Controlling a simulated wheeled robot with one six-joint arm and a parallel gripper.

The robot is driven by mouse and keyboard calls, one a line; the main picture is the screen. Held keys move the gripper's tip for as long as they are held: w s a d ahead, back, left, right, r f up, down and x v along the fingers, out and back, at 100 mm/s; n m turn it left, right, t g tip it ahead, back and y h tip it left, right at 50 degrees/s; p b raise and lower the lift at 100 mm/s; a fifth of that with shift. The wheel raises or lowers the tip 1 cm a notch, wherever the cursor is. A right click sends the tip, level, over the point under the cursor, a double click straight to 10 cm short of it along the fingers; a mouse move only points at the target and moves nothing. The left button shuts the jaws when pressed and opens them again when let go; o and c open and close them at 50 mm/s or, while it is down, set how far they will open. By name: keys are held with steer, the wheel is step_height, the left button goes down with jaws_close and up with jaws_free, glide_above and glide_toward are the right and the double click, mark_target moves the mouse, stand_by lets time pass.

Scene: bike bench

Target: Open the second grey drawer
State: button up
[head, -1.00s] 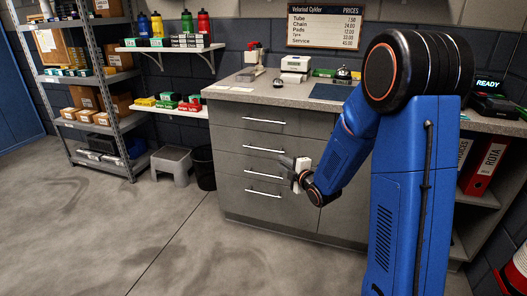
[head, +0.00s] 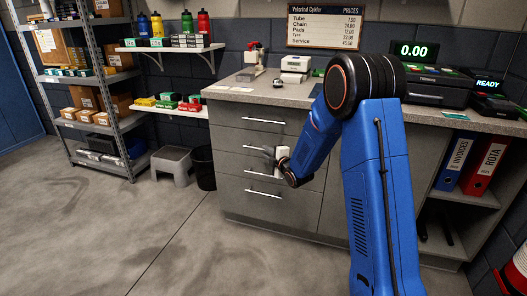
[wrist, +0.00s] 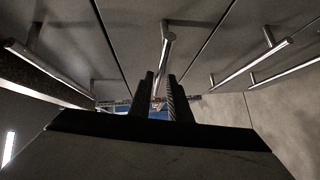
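The second grey drawer (head: 229,140) is in the cabinet under the counter, just below the top drawer, its front flush with the others. Its bar handle (wrist: 167,50) runs down the middle of the wrist view. My gripper (head: 270,156) is at the right part of this handle in the head view. In the wrist view my gripper (wrist: 162,100) has its two dark fingers apart, one on each side of the bar, with a narrow gap showing. I cannot see contact with the bar. My arm and gripper hide part of the handle in the head view.
The top drawer handle (head: 263,121) is above, and a lower drawer handle (head: 263,193) is below. A grey step stool (head: 172,166) and a black bin (head: 203,168) stand left of the cabinet. The floor (head: 120,230) in front is clear.

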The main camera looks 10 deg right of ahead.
steer(key=shift+x, duration=1.7)
steer(key=shift+c, duration=0.7)
jaws_close()
